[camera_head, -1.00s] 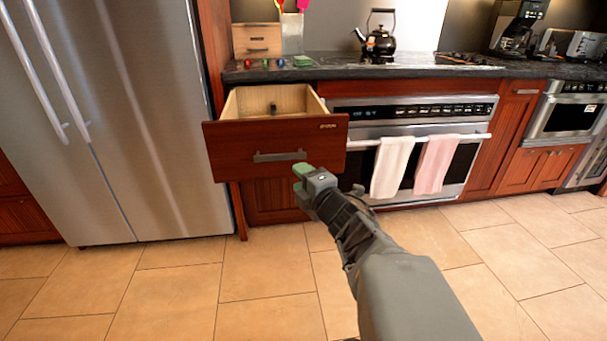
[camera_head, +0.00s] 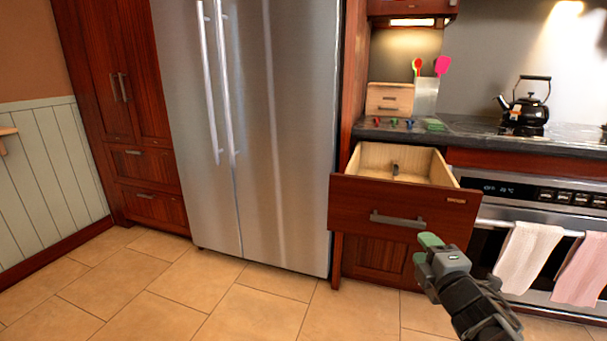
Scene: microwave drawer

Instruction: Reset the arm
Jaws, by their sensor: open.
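My gripper (camera_head: 430,250) is at the lower right in the head view, with green fingertips pointing toward the drawer front. It is open and I see nothing held in it. My arm runs from it to the bottom right edge. The wooden drawer (camera_head: 404,204) stands pulled open, just above and beyond my gripper. Its grey bar handle (camera_head: 397,220) shows on the front, apart from the fingertips as far as I can tell. A small dark object (camera_head: 396,169) lies inside the drawer.
A steel fridge (camera_head: 250,130) stands left of the drawer. An oven (camera_head: 540,215) with two towels (camera_head: 527,257) is at right. The counter (camera_head: 480,135) holds a black kettle (camera_head: 525,107) and a wooden box (camera_head: 389,99). The tiled floor (camera_head: 200,300) at left is clear.

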